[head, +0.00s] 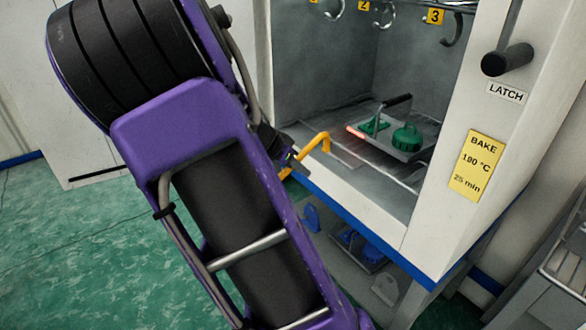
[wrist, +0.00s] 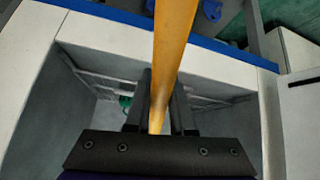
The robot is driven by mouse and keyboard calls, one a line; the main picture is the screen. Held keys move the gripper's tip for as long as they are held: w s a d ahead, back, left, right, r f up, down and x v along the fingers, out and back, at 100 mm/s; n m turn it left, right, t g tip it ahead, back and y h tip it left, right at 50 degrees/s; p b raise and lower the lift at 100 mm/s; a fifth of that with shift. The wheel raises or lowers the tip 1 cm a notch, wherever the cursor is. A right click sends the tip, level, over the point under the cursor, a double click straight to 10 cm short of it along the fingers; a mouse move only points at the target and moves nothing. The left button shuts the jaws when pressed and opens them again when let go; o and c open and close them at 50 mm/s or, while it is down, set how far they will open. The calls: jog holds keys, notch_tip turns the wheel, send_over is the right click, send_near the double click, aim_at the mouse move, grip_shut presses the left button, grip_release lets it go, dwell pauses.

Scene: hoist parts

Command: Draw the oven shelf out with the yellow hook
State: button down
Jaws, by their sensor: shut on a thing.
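My gripper (head: 290,164) is shut on the yellow hook (head: 318,147), at the mouth of the oven (head: 322,82). In the wrist view the hook's yellow shaft (wrist: 172,40) runs between my two dark fingers (wrist: 161,100). My arm hides part of the hook's shaft in the head view.
Metal hooks with yellow number tags (head: 435,16) hang at the top of the chamber. A black latch handle (head: 507,60) juts from the right post. Blue parts (head: 362,248) lie below the oven.

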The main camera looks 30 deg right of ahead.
aim_at(324, 151)
jog(key=shift+w+d+f+p, duration=0.2)
jog(key=shift+w+d, duration=0.35)
jog(key=shift+d, duration=1.25)
jog(key=shift+w+d+f+p, duration=0.15)
jog(key=shift+w+d, duration=0.35)
jog(key=shift+d, duration=1.25)
jog(key=shift+w+d+f+p, duration=0.2)
jog(key=shift+w+d, duration=0.35)
jog(key=shift+d, duration=1.25)
notch_tip(324, 151, down, 8)
jog(key=b, duration=0.7)
jog(key=shift+a+f, duration=0.1)
jog(key=shift+a, duration=0.1)
jog(key=shift+a+f, duration=0.15)
jog(key=shift+a, duration=0.65)
